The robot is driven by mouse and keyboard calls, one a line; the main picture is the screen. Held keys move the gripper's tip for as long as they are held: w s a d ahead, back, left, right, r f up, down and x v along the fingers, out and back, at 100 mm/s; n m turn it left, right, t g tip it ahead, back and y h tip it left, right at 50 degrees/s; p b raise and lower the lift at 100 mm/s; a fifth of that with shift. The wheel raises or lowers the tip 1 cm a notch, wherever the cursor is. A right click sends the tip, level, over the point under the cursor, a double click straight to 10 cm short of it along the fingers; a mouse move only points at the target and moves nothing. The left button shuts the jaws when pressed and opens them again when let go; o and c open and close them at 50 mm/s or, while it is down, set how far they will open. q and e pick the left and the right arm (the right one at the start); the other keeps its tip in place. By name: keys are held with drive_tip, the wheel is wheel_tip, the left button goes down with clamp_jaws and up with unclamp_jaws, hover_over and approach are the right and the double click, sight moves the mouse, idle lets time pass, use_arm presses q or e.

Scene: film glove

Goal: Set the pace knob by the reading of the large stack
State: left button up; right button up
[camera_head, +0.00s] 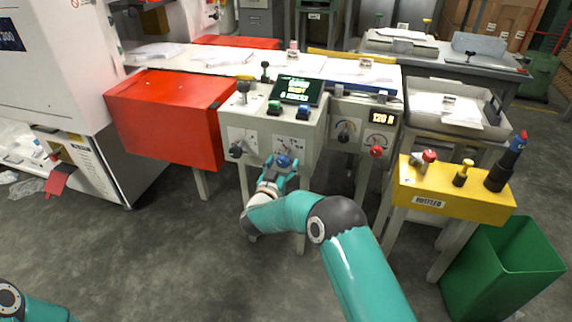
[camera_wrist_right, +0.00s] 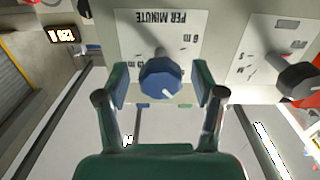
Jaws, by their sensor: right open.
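A blue knob (camera_wrist_right: 160,79) with a white pointer mark is on the pale control panel (camera_head: 262,140), under a plate (camera_wrist_right: 188,28) reading PER MINUTE, upside down in the wrist view. In the head view the blue knob (camera_head: 284,160) shows just beyond my right gripper (camera_head: 279,170). My right gripper (camera_wrist_right: 160,88) is open, one finger on each side of the knob, with visible gaps. A dark knob (camera_head: 236,151) is left of it. A small screen (camera_head: 298,91) on top has green and yellow text, too small to read. My left gripper is outside the view.
A display (camera_head: 383,118) shows about 120, above a black dial knob (camera_head: 344,137) and a red knob (camera_head: 376,152). A red cover (camera_head: 165,118) is left. A yellow box (camera_head: 450,190) and green bin (camera_head: 503,270) are right. Paper stacks (camera_head: 362,72) lie behind.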

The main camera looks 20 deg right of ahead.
drive_tip(key=shift+w, duration=0.1)
drive_tip(key=c, duration=1.1)
drive_tip(key=shift+d, duration=0.35)
drive_tip(key=shift+c, duration=0.2)
drive_tip(key=shift+a+f+m+b, duration=0.15)
drive_tip(key=shift+m+b, duration=0.15)
drive_tip(key=shift+b, duration=0.05)
drive_tip(key=shift+f+m+b, duration=0.1)
drive_tip(key=shift+m+b, duration=1)
drive_tip(key=shift+b, duration=0.15)
drive_tip(key=m+b, duration=0.6)
drive_tip(key=shift+f, duration=0.1)
drive_tip(key=shift+m+b, duration=1.3)
drive_tip(key=shift+m, duration=0.2)
drive_tip(key=shift+r, duration=0.2)
